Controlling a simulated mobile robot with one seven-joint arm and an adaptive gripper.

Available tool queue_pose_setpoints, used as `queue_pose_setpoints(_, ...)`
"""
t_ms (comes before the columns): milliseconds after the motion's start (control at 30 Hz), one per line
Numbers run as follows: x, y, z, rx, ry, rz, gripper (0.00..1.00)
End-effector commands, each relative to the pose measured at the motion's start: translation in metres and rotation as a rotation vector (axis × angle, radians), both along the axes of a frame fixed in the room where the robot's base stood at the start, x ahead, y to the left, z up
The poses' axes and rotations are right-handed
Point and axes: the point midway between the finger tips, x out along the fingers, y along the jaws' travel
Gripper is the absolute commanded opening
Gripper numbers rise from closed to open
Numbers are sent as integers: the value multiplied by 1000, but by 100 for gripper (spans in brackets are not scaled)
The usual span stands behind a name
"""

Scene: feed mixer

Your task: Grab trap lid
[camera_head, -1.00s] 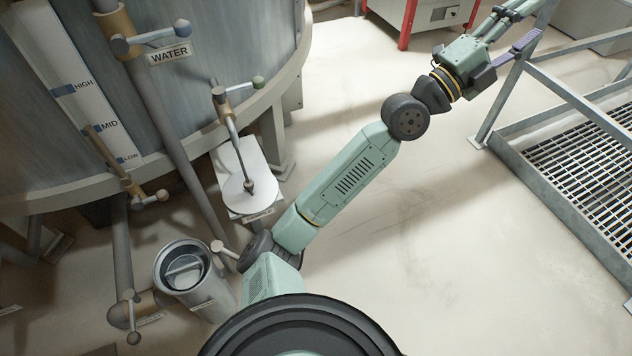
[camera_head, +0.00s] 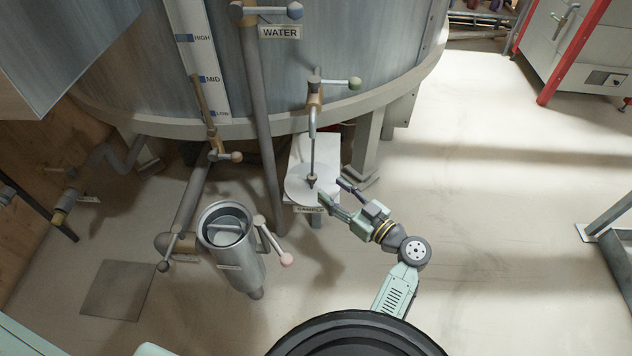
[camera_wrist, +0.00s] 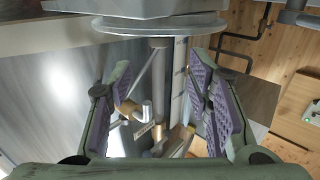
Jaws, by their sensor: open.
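A grey upright metal cylinder (camera_head: 238,262) stands on the floor left of my gripper in the head view; I take it for the trap. Its round top (camera_head: 226,226) sits inside a dark ring and looks like the lid; a small crank with a pink knob (camera_head: 286,259) is at its right side. My gripper (camera_head: 331,190) is open and empty, beside the white round plate of the sample stand (camera_head: 300,186), to the right of the cylinder. In the wrist view, purple-padded fingers (camera_wrist: 165,100) are spread apart with pipes behind them. I cannot make out the lid there.
The large tank (camera_head: 330,60) fills the back, with a WATER valve pipe (camera_head: 262,130) and a sample valve (camera_head: 313,100) near my gripper. Another pipe with a valve (camera_head: 185,205) stands left of the cylinder. The floor to the right is mostly clear.

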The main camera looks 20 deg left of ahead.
Motion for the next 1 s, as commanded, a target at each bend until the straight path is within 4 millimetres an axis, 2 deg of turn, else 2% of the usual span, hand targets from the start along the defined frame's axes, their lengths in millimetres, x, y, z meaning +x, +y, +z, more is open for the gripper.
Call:
queue_pose_setpoints(100, 9, 18, 3, 0, -1, 2, 46)
queue_pose_setpoints(367, 18, 37, 1, 1, 0, -1, 46)
queue_pose_setpoints(633, 35, 71, -5, 1, -2, -1, 46)
queue_pose_setpoints(933, 38, 77, -8, 0, -2, -4, 46)
queue_pose_setpoints(1000, 38, 77, -8, 0, -2, -4, 42)
